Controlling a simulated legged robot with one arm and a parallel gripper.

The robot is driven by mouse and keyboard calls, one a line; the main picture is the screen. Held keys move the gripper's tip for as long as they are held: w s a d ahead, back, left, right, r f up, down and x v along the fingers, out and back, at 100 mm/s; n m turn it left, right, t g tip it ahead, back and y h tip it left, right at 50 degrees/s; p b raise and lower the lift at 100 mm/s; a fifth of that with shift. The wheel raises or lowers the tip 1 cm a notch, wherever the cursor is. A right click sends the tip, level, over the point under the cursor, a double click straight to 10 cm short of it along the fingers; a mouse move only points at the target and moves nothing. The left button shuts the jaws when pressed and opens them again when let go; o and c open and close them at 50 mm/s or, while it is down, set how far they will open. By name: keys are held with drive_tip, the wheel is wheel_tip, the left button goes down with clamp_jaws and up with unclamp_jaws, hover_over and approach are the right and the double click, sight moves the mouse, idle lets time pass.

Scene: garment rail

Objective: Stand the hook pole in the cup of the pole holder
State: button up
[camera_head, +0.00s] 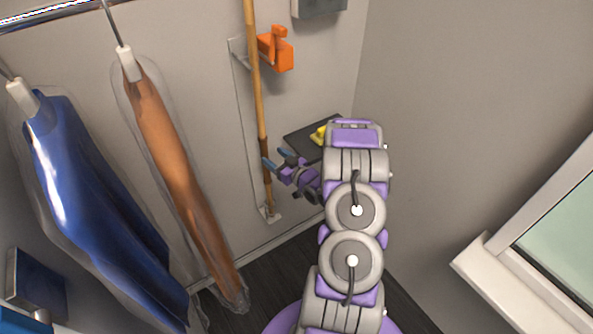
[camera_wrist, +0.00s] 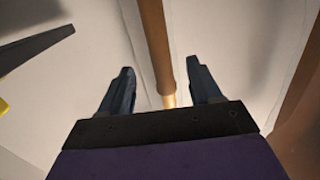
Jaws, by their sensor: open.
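The hook pole (camera_head: 256,80) is a long wooden rod, close to upright against the back wall; its top runs out of the head view. Its lower end meets the small white cup (camera_head: 271,216) of the pole holder low on the wall; I cannot tell whether it sits inside. My gripper (camera_head: 279,161) is at the lower part of the pole.
An orange clip (camera_head: 277,50) is on the wall right of the pole. A dark shelf (camera_head: 304,141) with a yellow item (camera_head: 319,135) is behind my arm. Bagged blue (camera_head: 85,190) and orange-brown (camera_head: 175,160) garments hang at left from a rail (camera_head: 45,14). A window ledge (camera_head: 500,280) is at right.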

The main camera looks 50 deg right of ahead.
drive_tip(key=s+p, duration=0.1)
drive_tip(key=s, duration=1)
drive_tip(key=shift+s+a+r+p, duration=0.2)
drive_tip(key=shift+s+p, duration=0.05)
drive_tip(key=shift+p, duration=0.1)
